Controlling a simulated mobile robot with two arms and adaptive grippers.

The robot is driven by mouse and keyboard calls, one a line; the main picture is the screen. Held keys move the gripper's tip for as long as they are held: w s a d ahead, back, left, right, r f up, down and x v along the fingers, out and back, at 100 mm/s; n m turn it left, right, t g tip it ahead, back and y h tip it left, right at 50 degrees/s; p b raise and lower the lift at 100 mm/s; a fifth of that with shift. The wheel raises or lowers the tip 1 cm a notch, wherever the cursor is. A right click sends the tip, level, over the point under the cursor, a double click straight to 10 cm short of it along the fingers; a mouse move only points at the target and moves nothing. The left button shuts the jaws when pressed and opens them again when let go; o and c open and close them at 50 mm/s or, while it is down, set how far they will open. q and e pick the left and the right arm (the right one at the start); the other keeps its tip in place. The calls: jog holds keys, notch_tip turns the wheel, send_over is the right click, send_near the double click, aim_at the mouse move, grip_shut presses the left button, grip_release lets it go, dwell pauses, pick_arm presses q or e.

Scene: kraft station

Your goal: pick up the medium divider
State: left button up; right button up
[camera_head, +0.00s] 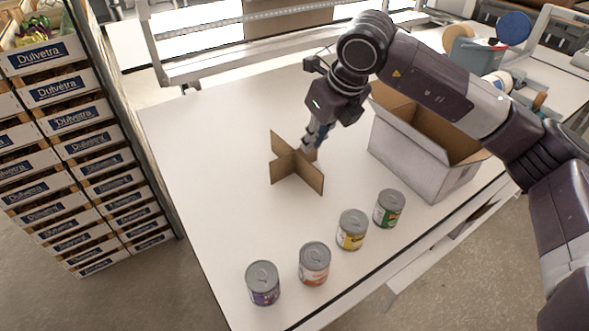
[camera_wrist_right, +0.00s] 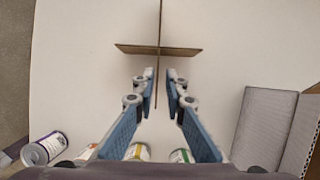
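The medium divider (camera_head: 310,179) is two brown cardboard panels crossed in an X, standing upright on the white table. In the right wrist view the divider (camera_wrist_right: 182,50) shows from above as a thin cross. My right gripper (camera_head: 314,143) comes down at the divider's far right panel. In the wrist view the right gripper (camera_wrist_right: 162,83) is open, with one finger on each side of that panel and gaps showing beside it. The fingers hide part of the panel in the head view. My left gripper is out of view.
An open white box (camera_head: 425,160) with brown inside stands to the right of the divider on the table (camera_head: 215,150). Several cans, such as the green-labelled one (camera_head: 389,208), line the near edge. Stacked crates (camera_head: 85,140) stand at left. The table left of the divider is clear.

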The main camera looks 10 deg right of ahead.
aim_at(302, 159)
jog(key=p+x, duration=0.1)
jog(key=x, duration=0.3)
jog(key=p+x, duration=0.2)
jog(key=x, duration=0.2)
jog(key=shift+a, duration=0.2)
jog(key=shift+f, duration=0.25)
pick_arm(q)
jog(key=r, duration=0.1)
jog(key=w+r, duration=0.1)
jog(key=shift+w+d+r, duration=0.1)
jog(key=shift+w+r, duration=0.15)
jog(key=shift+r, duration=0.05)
pick_arm(e)
jog(key=shift+c, duration=0.6)
grip_shut()
jog(key=shift+r, duration=0.15)
